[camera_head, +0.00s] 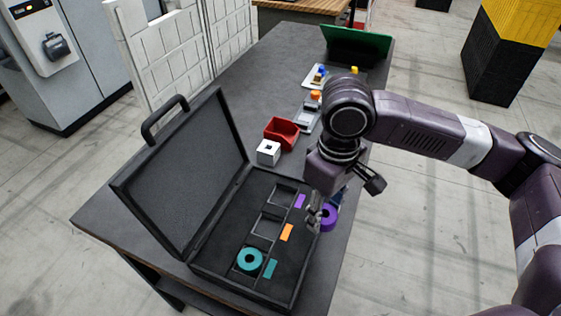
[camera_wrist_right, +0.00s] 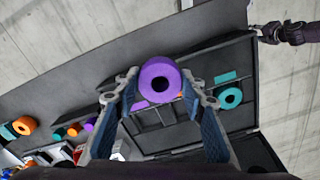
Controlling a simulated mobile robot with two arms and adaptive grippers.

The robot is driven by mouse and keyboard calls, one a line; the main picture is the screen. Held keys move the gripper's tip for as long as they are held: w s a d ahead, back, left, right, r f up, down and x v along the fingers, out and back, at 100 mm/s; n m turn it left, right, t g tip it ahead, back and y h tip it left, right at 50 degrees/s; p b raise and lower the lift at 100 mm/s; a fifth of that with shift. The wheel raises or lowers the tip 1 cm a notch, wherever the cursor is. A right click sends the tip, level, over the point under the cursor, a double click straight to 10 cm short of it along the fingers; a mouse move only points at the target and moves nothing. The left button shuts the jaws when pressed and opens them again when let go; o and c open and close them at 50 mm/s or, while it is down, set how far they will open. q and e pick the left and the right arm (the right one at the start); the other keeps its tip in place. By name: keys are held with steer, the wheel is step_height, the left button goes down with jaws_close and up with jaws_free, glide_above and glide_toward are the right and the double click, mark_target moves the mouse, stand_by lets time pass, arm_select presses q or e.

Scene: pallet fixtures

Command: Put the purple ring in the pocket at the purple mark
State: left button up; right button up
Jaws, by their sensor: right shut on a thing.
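My right gripper (camera_head: 316,213) is shut on the purple ring (camera_head: 331,219) at the right edge of the open case. In the right wrist view the purple ring (camera_wrist_right: 149,69) sits between the two fingertips, its hole facing the camera. The purple mark (camera_head: 299,201) is on the case floor, left of the gripper. The pocket (camera_head: 283,196) beside that mark looks empty. A teal ring (camera_head: 243,262) lies in the pocket by the teal mark (camera_head: 270,268). What looks like my left gripper (camera_wrist_right: 272,33) shows small at the wrist view's top right; its jaws are unclear.
The case's raised lid (camera_head: 185,180) stands on the left. An orange mark (camera_head: 287,232) lies by the middle pocket. A white block (camera_head: 268,157) and a red bin (camera_head: 281,143) stand behind the case. More coloured rings (camera_wrist_right: 24,125) show at the wrist view's left.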

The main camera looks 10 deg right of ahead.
arm_select(q)
steer(key=r+p, duration=0.2)
steer(key=s+r+p, duration=0.1)
steer(key=r+p, duration=0.1)
steer(key=r, duration=0.1)
steer(key=shift+a+p, duration=0.2)
steer(key=shift+p, duration=0.2)
arm_select(e)
steer(key=w+a+n, duration=0.3)
steer(key=w+n, duration=0.3)
steer(key=n, duration=0.7)
steer(key=w+a+n, duration=0.3)
steer(key=w+n, duration=0.4)
steer(key=n, duration=0.5)
steer(key=shift+w+n, duration=0.2)
steer(key=shift+n, duration=0.2)
step_height(320, 180, down, 3)
steer(key=b, duration=0.4)
steer(key=shift+d+f+b, duration=0.1)
steer(key=shift+f+b, duration=0.1)
steer(key=shift+b, duration=0.2)
arm_select(q)
steer(key=shift+f, duration=2.45)
arm_select(e)
steer(key=shift+f, duration=1.1)
arm_select(q)
steer(key=shift+r+p, duration=1.1)
steer(key=shift+r, duration=0.1)
